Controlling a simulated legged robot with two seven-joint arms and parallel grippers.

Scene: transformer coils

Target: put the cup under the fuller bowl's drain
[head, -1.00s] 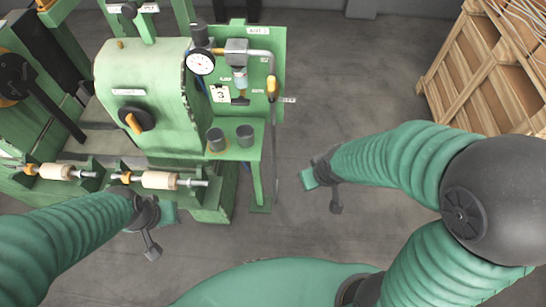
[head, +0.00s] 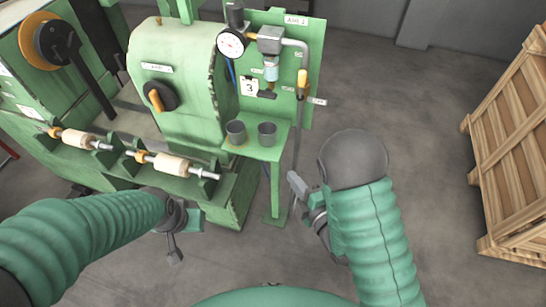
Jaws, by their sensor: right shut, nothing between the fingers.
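Two dark grey cups, the left one (head: 236,132) and the right one (head: 267,134), stand upright side by side on a green shelf (head: 255,150). Above them, one clear bluish bowl (head: 271,73) hangs under a grey fitting, with a dark drain piece (head: 267,93) below it. Its fill level is too small to tell, and I cannot make out a second bowl. My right gripper (head: 298,187) is shut and empty, right of and below the shelf, partly hidden by its arm. My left gripper (head: 185,217) is in front of the machine base; its jaws are unclear.
The green machine (head: 180,75) and spindles with pale rollers (head: 172,164) lie left. A wooden crate (head: 510,150) stands far right. Grey floor between is clear.

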